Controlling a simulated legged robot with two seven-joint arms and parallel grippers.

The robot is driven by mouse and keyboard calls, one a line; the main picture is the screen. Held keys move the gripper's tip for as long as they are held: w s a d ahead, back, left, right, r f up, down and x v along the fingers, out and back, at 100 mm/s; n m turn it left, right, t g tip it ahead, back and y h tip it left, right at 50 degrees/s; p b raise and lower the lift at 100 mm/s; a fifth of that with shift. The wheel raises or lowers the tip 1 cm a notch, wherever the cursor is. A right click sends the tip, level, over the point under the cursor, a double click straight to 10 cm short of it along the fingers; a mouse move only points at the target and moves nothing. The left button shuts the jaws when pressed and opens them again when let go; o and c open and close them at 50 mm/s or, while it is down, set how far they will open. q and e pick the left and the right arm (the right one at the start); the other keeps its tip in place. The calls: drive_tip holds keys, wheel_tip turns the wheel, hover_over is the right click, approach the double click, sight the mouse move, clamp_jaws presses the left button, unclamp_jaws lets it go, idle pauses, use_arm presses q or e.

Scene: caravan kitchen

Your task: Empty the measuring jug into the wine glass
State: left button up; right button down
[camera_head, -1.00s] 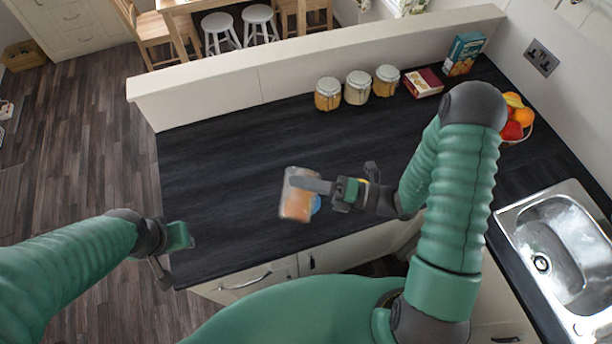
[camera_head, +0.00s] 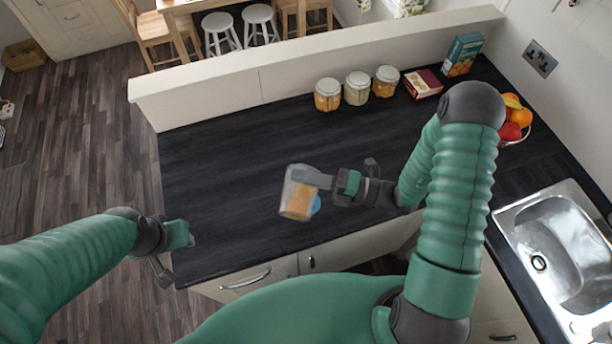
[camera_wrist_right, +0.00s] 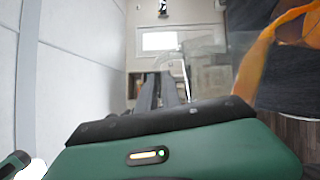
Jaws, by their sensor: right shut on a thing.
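The clear measuring jug (camera_head: 298,180) with orange contents is tilted above the dark worktop. My right gripper (camera_head: 318,180) is shut on it, coming from the right. In the right wrist view the jug's clear wall (camera_wrist_right: 205,62) shows beyond the gripper, and an orange band (camera_wrist_right: 250,72) slants down beside it; I cannot tell whether this is flowing out. A small blue thing (camera_head: 316,205) shows at the jug's lower right. I cannot make out the wine glass; it may be hidden behind the jug. My left gripper (camera_head: 180,235) is by the worktop's left end; its jaws are unclear.
Jars (camera_head: 357,88), a red box (camera_head: 423,83) and a teal carton (camera_head: 463,54) stand along the back ledge. A fruit bowl (camera_head: 516,120) and a sink (camera_head: 560,250) are at the right. The worktop (camera_head: 225,165) left of the jug is bare.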

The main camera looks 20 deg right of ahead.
drive_tip(key=shift+w+d+r+m+p, duration=0.3)
drive_tip(key=shift+w+m+p, duration=0.25)
drive_tip(key=shift+p, duration=0.2)
drive_tip(key=shift+w+d+r+m+p, duration=0.2)
drive_tip(key=shift+w+d+m+p, duration=0.1)
drive_tip(key=shift+w+m+p, duration=0.35)
